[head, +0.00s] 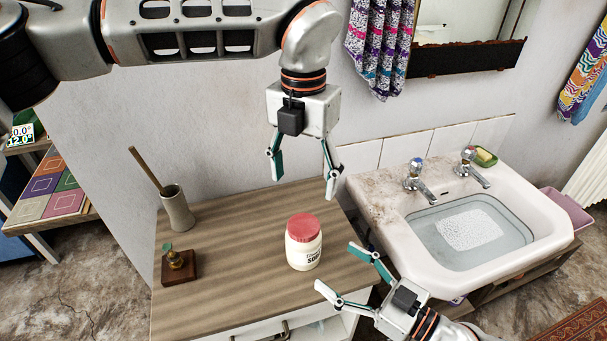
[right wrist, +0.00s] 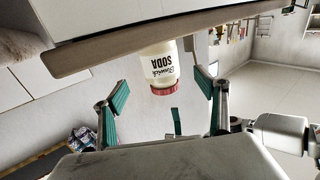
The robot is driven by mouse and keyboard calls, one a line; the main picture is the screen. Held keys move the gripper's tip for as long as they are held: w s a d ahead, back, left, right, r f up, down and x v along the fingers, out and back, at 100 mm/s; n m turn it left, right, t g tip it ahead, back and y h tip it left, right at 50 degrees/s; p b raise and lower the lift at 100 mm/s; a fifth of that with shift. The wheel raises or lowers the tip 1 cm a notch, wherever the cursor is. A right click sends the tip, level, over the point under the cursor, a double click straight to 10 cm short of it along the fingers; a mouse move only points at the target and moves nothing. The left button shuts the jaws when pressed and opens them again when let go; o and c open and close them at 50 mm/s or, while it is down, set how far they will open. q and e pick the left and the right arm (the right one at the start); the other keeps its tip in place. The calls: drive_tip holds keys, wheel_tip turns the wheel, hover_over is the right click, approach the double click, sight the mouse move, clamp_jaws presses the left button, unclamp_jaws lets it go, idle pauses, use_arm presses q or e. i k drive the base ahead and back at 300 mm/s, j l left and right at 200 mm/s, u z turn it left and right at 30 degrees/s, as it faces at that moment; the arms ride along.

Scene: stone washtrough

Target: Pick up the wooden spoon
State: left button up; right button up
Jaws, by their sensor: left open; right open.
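A wooden stick (head: 146,168), which looks like the handle of the wooden spoon, leans up and left out of a grey-beige cup (head: 177,209) at the back left of the wooden cabinet top. The spoon's lower end is hidden inside the cup. My left gripper (head: 304,170) is open and empty above the back right of the cabinet top, to the right of the cup and well apart from it. My right gripper (head: 334,268) is open at the cabinet's front right, its fingers near the soda jar. It also shows open in the right wrist view (right wrist: 162,100).
A white soda jar (head: 303,252) with a red lid stands on the cabinet top (head: 235,290); it also shows in the right wrist view (right wrist: 158,66). A small brass object on a wooden block (head: 180,268) stands front left. A water-filled sink (head: 470,232) is at the right.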

sight(132, 149)
drive_tip(key=k+l, duration=0.2)
drive_tip(key=l, duration=0.2)
drive_tip(key=k+l, duration=0.45)
drive_tip(key=l, duration=0.3)
